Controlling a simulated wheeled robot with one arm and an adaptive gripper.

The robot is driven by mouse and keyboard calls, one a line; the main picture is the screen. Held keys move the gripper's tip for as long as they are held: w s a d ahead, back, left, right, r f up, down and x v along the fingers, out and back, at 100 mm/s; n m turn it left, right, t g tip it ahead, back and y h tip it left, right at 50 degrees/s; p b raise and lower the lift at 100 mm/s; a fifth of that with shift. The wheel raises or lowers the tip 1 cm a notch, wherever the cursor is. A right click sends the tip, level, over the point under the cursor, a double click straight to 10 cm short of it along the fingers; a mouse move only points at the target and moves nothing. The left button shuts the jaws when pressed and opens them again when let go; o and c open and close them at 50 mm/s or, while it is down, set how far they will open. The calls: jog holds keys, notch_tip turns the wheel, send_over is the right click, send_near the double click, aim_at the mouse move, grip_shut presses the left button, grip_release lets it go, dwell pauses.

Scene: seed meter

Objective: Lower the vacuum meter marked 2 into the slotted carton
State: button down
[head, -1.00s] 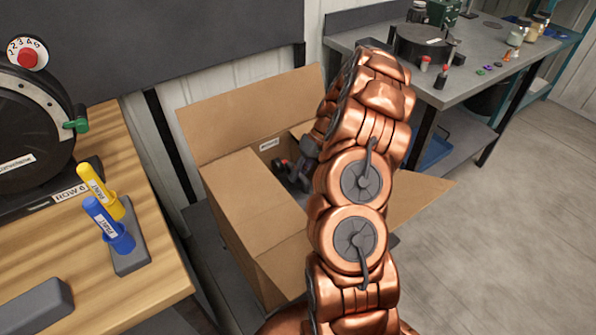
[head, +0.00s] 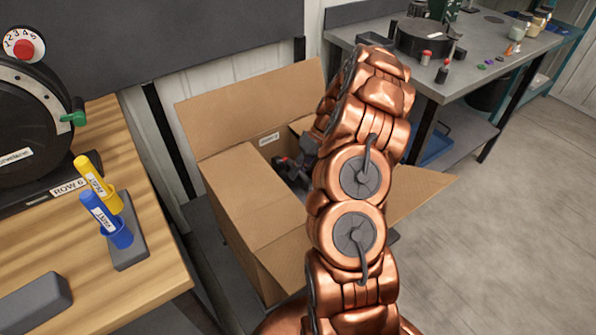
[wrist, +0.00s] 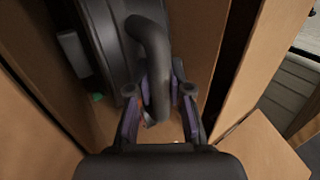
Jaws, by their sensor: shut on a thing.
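The open cardboard carton (head: 232,194) stands on a low dark platform between the two benches, its flaps spread. My gripper (wrist: 159,98) is inside the carton's opening and is shut on the curved black handle (wrist: 150,45) of the dark vacuum meter (wrist: 103,38). In the wrist view the meter's body lies left of the handle, between brown cardboard walls. Its number is not visible, and I cannot tell whether it touches the carton's bottom. In the head view my arm hides the carton's right part, and the meter cannot be made out clearly.
The wooden bench (head: 150,230) at left holds a black machine (head: 28,140), yellow (head: 97,180) and blue (head: 107,218) markers in a holder, and a grey block (head: 35,302). A grey bench (head: 465,75) stands at back right. The floor at right is clear.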

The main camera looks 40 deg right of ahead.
jog(key=shift+f+b, duration=0.35)
jog(key=shift+f, duration=0.05)
dwell(0.4)
jog(key=c, duration=1)
grip_release()
notch_tip(320, 180, up, 12)
jog(key=p, duration=0.1)
jog(key=shift+p, duration=0.3)
dwell(0.8)
